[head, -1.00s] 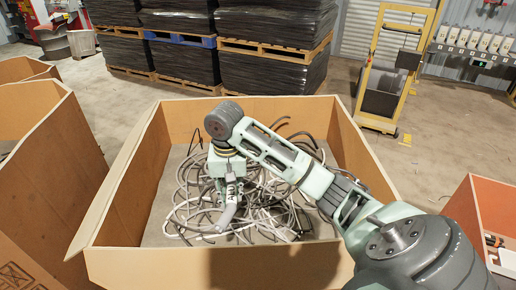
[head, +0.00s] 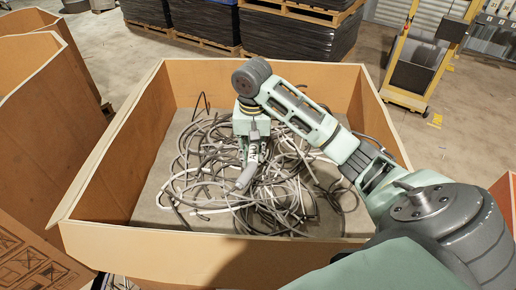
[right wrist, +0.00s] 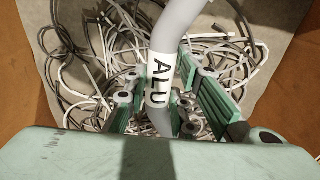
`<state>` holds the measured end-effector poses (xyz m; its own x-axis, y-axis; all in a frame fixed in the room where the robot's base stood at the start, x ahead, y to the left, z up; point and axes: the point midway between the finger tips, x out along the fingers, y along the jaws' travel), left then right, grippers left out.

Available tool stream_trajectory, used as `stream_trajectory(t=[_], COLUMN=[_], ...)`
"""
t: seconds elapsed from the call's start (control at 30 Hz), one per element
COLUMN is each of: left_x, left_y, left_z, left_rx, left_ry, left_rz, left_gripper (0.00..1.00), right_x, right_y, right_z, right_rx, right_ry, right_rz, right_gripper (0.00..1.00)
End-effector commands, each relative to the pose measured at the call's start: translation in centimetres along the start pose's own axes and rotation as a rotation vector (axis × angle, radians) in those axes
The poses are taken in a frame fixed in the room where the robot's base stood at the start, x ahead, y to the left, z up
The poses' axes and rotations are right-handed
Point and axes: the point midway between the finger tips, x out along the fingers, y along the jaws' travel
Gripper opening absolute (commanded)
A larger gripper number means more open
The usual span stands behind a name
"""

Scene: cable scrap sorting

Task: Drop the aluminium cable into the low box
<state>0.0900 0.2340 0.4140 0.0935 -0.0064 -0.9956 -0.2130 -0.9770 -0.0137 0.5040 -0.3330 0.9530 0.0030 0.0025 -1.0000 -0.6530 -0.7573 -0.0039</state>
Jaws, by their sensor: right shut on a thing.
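The aluminium cable is a thick light grey piece with a white "ALU" label (right wrist: 160,80). My right gripper (right wrist: 165,98) is shut on it, with a finger on either side of the label in the right wrist view. In the head view the cable (head: 245,178) hangs at my right gripper (head: 251,158), above the inside of a wide, low-walled cardboard box (head: 110,150). A tangle of cables (head: 190,165) lies on this box's floor, below the gripper. My left gripper is not in view.
Taller cardboard boxes (head: 55,100) stand on the left. Black stacks on pallets (head: 295,30) stand behind the wide box, and a yellow-framed cart (head: 415,75) stands at the back right. An orange-sided box (head: 506,200) shows at the right edge.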

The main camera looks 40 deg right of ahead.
Motion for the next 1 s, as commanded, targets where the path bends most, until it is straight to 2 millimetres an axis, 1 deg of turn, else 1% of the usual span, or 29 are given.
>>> stream_trajectory(t=[0.03,0.23,0.3,0.43,0.57,0.67,1.0], left_x=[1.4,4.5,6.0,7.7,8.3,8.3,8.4], left_y=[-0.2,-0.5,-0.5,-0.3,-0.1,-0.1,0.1], left_z=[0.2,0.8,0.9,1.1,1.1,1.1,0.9], left_rx=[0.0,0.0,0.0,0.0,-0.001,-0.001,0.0], left_ry=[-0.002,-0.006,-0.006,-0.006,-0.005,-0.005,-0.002], left_rz=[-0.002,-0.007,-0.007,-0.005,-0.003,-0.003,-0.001], left_gripper=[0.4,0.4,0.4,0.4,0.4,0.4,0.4], right_x=[1.4,4.6,6.2,8.0,8.7,9.2,12.8], right_y=[0.0,0.0,0.0,0.0,-0.1,-0.8,-5.9], right_z=[0.0,0.0,0.0,0.0,-0.1,-0.6,-4.2], right_rx=[0.0,0.0,0.0,0.0,0.001,0.002,0.002], right_ry=[0.0,0.001,0.0,0.001,0.001,-0.001,0.0], right_rz=[-0.001,0.0,0.0,-0.001,-0.001,-0.002,-0.001], right_gripper=[0.0,0.0,0.0,0.0,0.0,0.0,0.0])
